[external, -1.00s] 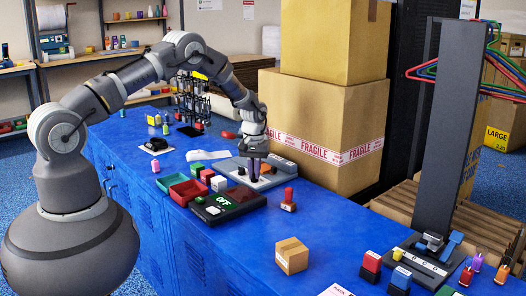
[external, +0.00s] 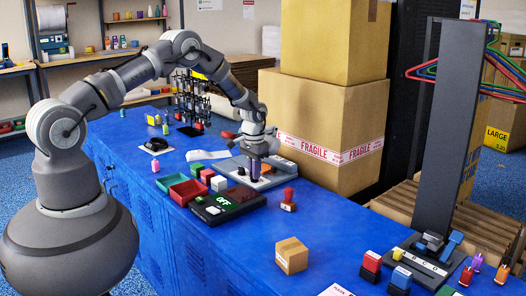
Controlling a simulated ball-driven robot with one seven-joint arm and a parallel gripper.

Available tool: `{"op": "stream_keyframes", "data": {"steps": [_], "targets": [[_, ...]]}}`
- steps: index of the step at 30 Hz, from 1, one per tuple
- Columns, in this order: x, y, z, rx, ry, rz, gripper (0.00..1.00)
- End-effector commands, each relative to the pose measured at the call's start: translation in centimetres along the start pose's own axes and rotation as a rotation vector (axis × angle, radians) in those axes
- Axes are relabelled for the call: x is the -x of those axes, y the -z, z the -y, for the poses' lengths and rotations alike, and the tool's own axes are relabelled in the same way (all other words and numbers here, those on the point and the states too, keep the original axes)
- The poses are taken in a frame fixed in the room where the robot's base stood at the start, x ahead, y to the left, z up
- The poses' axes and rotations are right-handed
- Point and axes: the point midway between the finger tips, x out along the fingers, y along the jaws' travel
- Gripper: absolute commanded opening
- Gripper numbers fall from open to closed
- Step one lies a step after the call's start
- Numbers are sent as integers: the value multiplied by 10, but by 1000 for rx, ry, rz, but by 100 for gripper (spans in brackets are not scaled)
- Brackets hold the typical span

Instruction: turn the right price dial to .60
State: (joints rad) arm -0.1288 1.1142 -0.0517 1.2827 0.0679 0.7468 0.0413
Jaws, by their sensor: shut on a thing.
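The grey pricing device (external: 284,169) lies on the blue cabinet top, in front of the big carton, with a white strip of paper at its left. My gripper (external: 255,179) points straight down onto the device. Its fingers are shut on what seems to be the right price dial, which they mostly hide. The dial's numbers and setting are too small and covered to read.
A red stamp (external: 288,200) stands close at the right. Large cartons (external: 330,128) rise behind the device. A small carton (external: 291,256) lies nearer, with clear blue surface around it.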

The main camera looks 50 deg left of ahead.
Motion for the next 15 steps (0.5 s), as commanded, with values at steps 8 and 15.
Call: {"op": "stream_keyframes", "data": {"steps": [8, 15], "targets": [[1, 1, 0, -16, 1, -4, 0], [1, 2, 0, -15, 1, -5, 13]]}}
